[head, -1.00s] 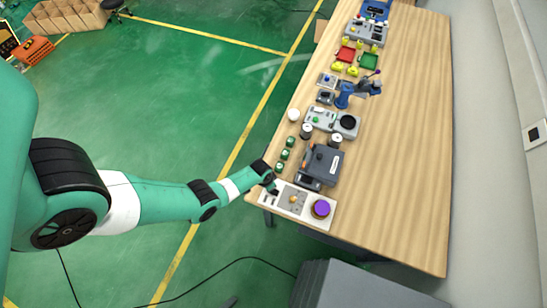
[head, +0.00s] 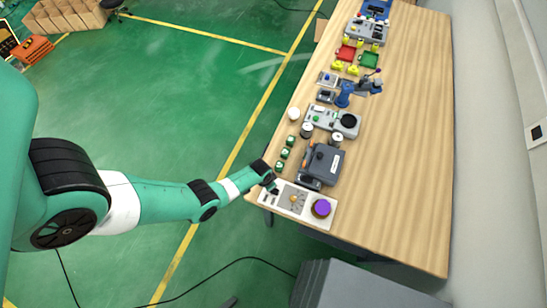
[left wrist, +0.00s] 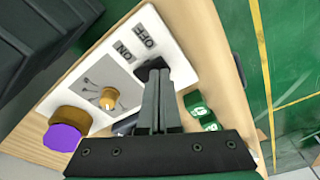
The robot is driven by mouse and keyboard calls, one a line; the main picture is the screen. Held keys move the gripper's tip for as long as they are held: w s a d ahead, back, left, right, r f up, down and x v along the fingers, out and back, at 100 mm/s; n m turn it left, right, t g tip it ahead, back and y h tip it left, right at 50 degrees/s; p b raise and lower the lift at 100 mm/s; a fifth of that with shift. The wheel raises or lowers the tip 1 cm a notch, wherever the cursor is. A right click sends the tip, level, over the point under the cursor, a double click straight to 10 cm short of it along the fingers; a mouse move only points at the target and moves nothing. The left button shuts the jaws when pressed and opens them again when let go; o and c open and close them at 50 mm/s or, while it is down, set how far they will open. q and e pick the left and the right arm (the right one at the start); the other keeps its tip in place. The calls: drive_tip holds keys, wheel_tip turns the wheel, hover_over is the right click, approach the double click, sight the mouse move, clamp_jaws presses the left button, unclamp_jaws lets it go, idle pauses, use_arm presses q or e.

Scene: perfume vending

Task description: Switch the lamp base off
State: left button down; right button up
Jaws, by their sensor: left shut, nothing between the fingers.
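The lamp base is a white panel (head: 276,186) at the near left corner of the table. It carries a grey plate with a small orange-brown knob (left wrist: 109,97) and a round purple-topped brown part (left wrist: 65,135). The left wrist view shows ON and OFF labels and a dark switch (left wrist: 150,67) by the OFF label. My left gripper (head: 270,181) is shut and empty at the panel's left edge. In the left wrist view its fingertips (left wrist: 157,74) are right at the switch and partly cover it. I cannot tell whether they touch it, or which way it is set. My right gripper is not in view.
Small green blocks (head: 284,153) stand along the table edge beyond the panel, also beside my fingers in the left wrist view (left wrist: 196,108). A dark grey machine (head: 323,162) stands just behind the panel. The table's right side (head: 405,150) is clear.

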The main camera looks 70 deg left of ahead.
use_arm(q)
drive_tip(key=shift+f+b, duration=0.45)
drive_tip(key=shift+f, duration=0.05)
wheel_tip(320, 180, up, 7)
drive_tip(key=p, duration=0.7)
drive_tip(key=shift+r, duration=0.15)
idle(0.4)
